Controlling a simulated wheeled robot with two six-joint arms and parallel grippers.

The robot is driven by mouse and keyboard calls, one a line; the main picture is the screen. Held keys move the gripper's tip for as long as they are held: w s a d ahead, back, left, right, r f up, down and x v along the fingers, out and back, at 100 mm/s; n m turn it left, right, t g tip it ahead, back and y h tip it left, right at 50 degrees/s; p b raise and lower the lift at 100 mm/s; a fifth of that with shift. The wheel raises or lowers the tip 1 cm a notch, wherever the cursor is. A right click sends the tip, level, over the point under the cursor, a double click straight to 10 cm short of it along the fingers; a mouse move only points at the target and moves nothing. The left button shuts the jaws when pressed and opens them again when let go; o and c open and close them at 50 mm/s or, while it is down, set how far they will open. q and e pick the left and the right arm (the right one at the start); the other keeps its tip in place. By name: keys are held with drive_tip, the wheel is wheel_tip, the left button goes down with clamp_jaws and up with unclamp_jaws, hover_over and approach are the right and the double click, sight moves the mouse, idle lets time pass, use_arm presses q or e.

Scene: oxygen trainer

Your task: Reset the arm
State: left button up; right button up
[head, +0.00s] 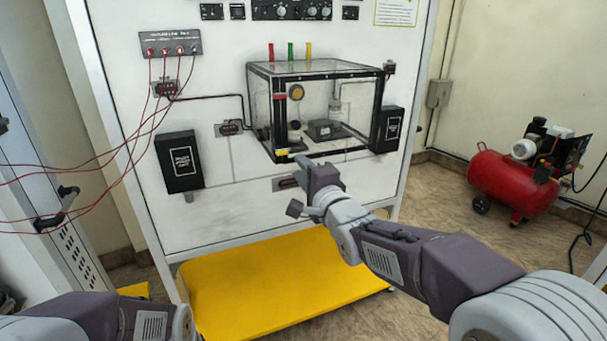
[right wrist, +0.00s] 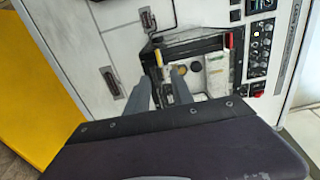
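My right arm comes in from the lower right of the head view. Its gripper (head: 301,172) is in front of the white panel (head: 235,215), just below the clear chamber (head: 315,108). In the right wrist view the two fingers (right wrist: 161,86) stand apart with nothing seen between them, and the chamber's dark frame lies beyond their tips. I cannot tell whether the fingers touch the panel. Only a link of my left arm (head: 100,315) shows at the lower left; its gripper is out of view.
A yellow base shelf (head: 270,285) juts out below the panel. Black boxes (head: 181,162) and (head: 388,130) flank the chamber. Red wires (head: 115,150) hang at the left. A red compressor (head: 512,183) stands on the floor at the right.

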drive_tip(key=shift+s+d, duration=0.2)
drive_tip(key=shift+s, duration=0.35)
drive_tip(key=d+r+m+h+p, duration=0.1)
drive_tip(key=d+r+h+p, duration=0.1)
drive_tip(key=d+r+p, duration=0.35)
drive_tip(key=s+d+f+n+g+h+p, duration=0.1)
drive_tip(key=s+d+f+g+p, duration=0.2)
drive_tip(key=f, duration=0.4)
drive_tip(key=s+d+f+n+g+h+p, duration=0.2)
drive_tip(key=s+d+f+g+p, duration=0.15)
drive_tip(key=f, duration=0.35)
drive_tip(key=s+f+n+g, duration=0.4)
drive_tip(key=s+f+n, duration=0.2)
drive_tip(key=s, duration=0.4)
drive_tip(key=s+d+f+n+g, duration=0.1)
drive_tip(key=s+f+n+g, duration=0.4)
drive_tip(key=s, duration=0.5)
wheel_tip(320, 180, down, 2)
drive_tip(key=shift+f+n, duration=0.1)
drive_tip(key=shift+n, duration=0.6)
